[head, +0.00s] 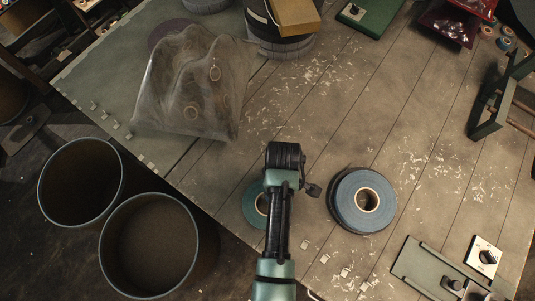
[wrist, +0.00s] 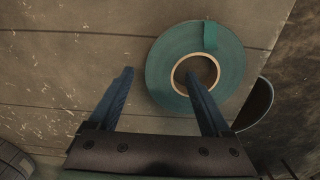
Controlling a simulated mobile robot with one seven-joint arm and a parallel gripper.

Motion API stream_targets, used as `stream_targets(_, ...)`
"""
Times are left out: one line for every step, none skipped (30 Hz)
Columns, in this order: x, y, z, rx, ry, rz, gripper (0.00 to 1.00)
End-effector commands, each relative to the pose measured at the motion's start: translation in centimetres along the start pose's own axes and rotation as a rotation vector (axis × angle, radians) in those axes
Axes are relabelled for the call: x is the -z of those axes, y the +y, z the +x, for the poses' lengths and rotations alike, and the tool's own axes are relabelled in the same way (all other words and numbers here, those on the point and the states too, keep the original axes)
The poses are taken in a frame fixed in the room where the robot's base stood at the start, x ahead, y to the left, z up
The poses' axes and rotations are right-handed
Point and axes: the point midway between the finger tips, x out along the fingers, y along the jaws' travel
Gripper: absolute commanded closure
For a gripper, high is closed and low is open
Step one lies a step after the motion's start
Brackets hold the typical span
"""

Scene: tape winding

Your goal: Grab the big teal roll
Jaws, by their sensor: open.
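A teal tape roll (wrist: 231,72) with a pale core lies flat on the table in the wrist view, its loose tape end at the top. My gripper (wrist: 159,73) is open and empty. Its right finger overlaps the roll's core hole in the picture and its left finger is outside the roll's left side; I cannot tell the height above it. In the head view my arm partly hides the teal roll (head: 250,205), and the fingers do not show. A larger blue-grey roll (head: 345,203) lies to its right.
Two round bins (head: 118,262) stand on the floor beyond the table's left edge. A translucent bag with rolls (head: 190,95) lies at the upper left. A green plate with a switch box (head: 425,270) is at the lower right. The table (head: 320,110) is clear around the middle.

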Motion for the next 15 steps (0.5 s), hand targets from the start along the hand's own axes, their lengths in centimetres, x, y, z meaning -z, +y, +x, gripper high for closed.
stream_targets(0.0,0.0,0.7,0.002,-0.002,0.0,0.18)
stream_targets(0.0,0.0,1.1,0.001,-0.001,0.0,0.18)
stream_targets(0.0,0.0,1.4,0.001,-0.001,0.0,0.18)
stream_targets(0.0,0.0,1.6,0.001,-0.001,0.0,0.18)
stream_targets(0.0,0.0,1.8,0.0,0.0,0.0,0.18)
stream_targets(0.0,0.0,1.9,-0.001,0.001,0.0,0.18)
stream_targets(0.0,0.0,2.0,-0.001,0.001,0.0,0.18)
stream_targets(0.0,0.0,2.0,-0.001,0.001,0.0,0.18)
stream_targets(0.0,0.0,2.0,-0.001,0.001,0.0,0.18)
stream_targets(0.0,0.0,2.0,-0.001,0.001,0.0,0.18)
stream_targets(0.0,0.0,2.0,-0.001,0.001,0.0,0.18)
stream_targets(0.0,0.0,2.0,-0.001,0.001,-0.001,0.18)
stream_targets(0.0,0.0,2.0,-0.001,0.001,0.0,0.19)
stream_targets(0.0,0.0,2.0,-0.001,0.001,0.0,0.25)
stream_targets(0.0,0.0,2.0,-0.001,0.001,0.0,0.32)
